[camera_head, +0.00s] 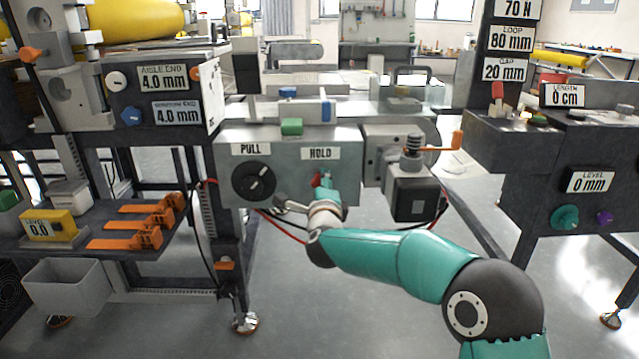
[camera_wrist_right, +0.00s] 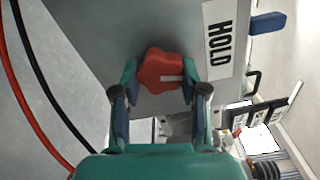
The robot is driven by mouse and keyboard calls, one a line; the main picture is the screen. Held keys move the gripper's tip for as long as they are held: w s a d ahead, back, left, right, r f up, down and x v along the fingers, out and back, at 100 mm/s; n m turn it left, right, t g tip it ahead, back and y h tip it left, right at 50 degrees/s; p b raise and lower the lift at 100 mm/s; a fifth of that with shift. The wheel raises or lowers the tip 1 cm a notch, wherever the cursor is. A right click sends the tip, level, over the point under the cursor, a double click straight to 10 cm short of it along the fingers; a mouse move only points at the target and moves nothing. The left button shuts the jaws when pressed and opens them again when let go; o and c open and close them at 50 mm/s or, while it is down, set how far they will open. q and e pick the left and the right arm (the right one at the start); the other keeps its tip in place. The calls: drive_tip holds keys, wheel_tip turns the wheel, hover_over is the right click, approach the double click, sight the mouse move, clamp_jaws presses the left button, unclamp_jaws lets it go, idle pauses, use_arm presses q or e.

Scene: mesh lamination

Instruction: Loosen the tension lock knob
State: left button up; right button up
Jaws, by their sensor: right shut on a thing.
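The tension lock knob is most likely the red lobed knob (camera_wrist_right: 160,70) under the HOLD label (camera_wrist_right: 219,40) in the right wrist view. In the head view the red knob (camera_head: 317,180) is small and mostly hidden by my gripper, below the HOLD label (camera_head: 320,153). My right gripper (camera_wrist_right: 160,88) has a finger on each side of the knob and is shut on it. A pale line marks the knob's face. In the head view my right gripper (camera_head: 326,190) reaches the grey box front from below. My left gripper is not in view.
A black dial (camera_head: 254,183) sits left under the PULL label (camera_head: 251,150). A motor block with a spring and orange lever (camera_head: 443,146) stands close right of the knob. Red and black cables (camera_wrist_right: 40,95) hang beside the box.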

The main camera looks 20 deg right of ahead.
drive_tip(key=shift+a+n+p, duration=0.2)
drive_tip(key=shift+n, duration=0.5)
drive_tip(key=shift+a+n+p, duration=0.15)
drive_tip(key=shift+n+p, duration=0.05)
drive_tip(key=shift+n, duration=0.5)
drive_tip(key=shift+f, duration=0.1)
drive_tip(key=o, duration=1)
drive_tip(key=shift+o, duration=0.7)
drive_tip(key=shift+d, duration=0.15)
drive_tip(key=v, duration=1.2)
drive_tip(key=shift+d, duration=0.1)
